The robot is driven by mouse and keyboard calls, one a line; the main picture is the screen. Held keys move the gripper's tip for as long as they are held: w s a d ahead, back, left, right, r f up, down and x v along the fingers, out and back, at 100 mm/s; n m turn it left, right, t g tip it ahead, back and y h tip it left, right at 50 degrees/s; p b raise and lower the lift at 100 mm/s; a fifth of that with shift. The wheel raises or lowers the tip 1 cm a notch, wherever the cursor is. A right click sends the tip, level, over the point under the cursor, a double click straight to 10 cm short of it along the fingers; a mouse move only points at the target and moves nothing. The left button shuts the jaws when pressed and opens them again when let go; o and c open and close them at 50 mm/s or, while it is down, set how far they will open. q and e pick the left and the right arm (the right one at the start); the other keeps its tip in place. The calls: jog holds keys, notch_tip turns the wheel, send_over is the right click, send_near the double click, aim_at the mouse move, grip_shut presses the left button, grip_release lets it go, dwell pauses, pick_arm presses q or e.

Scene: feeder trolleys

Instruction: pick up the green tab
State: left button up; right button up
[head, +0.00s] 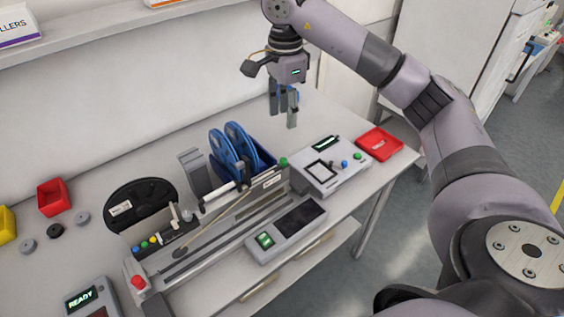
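My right gripper (283,115) hangs above the back of the table, pointing down. Its two fingers look apart, with nothing seen between them. A small rounded green piece (283,162) sits at the right end of the feeder (222,232), below the gripper and well apart from it; it may be the green tab, but it is too small to be sure. My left gripper is not in view.
Blue reels (233,150) stand behind the feeder. A grey device with a screen (331,168) and a red tray (379,143) are to the right. A black reel (141,201), a red bin (53,197) and a yellow bin (6,222) are left.

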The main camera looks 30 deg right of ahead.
send_over(283, 159)
jog(key=f, duration=0.6)
jog(key=f+p, duration=0.1)
jog(key=f, duration=0.1)
jog(key=shift+s+f, duration=0.3)
jog(key=shift+f, duration=0.1)
jog(key=shift+f+p, duration=0.45)
jog(key=shift+f, duration=0.1)
jog(key=f+p, duration=0.2)
jog(key=f, duration=0.1)
jog(key=shift+w+f, duration=0.2)
jog(key=shift+f, duration=0.5)
jog(key=c, duration=0.9)
